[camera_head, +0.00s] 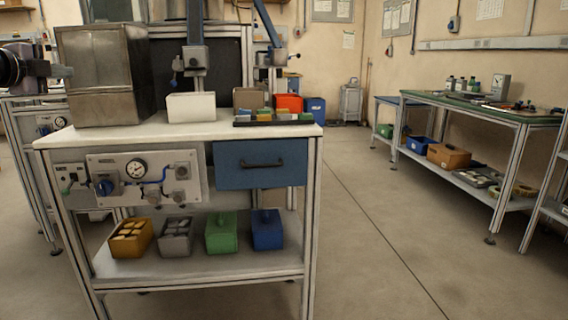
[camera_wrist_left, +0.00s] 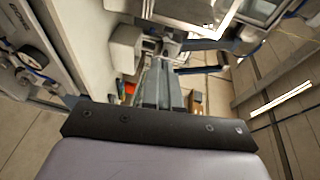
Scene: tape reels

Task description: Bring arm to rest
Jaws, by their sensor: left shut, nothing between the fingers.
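My left gripper (camera_head: 67,72) is at the left edge of the head view, with the dark arm behind it. Its fingers are shut and hold nothing. It is beside the left side of a metal box (camera_head: 100,75) on the white-topped bench (camera_head: 150,136); I cannot tell whether there is a gap in depth. In the left wrist view, a dark bar and grey body of my gripper fill the bottom, with the bench tilted beyond. My right gripper is not in view.
A white box (camera_head: 191,107) and a dark tray (camera_head: 273,119) of small coloured items stand on the bench. Several small bins, including a green bin (camera_head: 221,233), are on its lower shelf. A green-topped table (camera_head: 480,103) is at right. Open floor (camera_head: 390,250) lies between them.

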